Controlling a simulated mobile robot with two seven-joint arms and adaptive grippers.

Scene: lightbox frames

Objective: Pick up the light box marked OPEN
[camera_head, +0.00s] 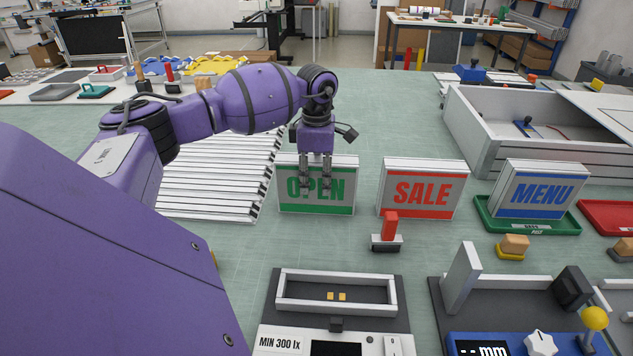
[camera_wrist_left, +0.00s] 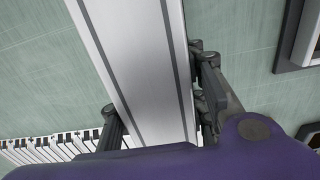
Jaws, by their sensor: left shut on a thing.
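The light box marked OPEN (camera_head: 316,197) stands upright on the green table, with green letters and a green stripe along its bottom. My left gripper (camera_head: 317,182) reaches down over its top edge from above and is shut on it, a finger covering part of the lettering. In the left wrist view the box's pale top (camera_wrist_left: 140,60) runs between the fingers (camera_wrist_left: 160,125). I cannot tell whether its base touches the table. My right gripper is not in view.
A red-handled block (camera_head: 388,232) and a MIN 300 lx test fixture (camera_head: 335,312) lie in front. White slats (camera_head: 215,180) lie left.

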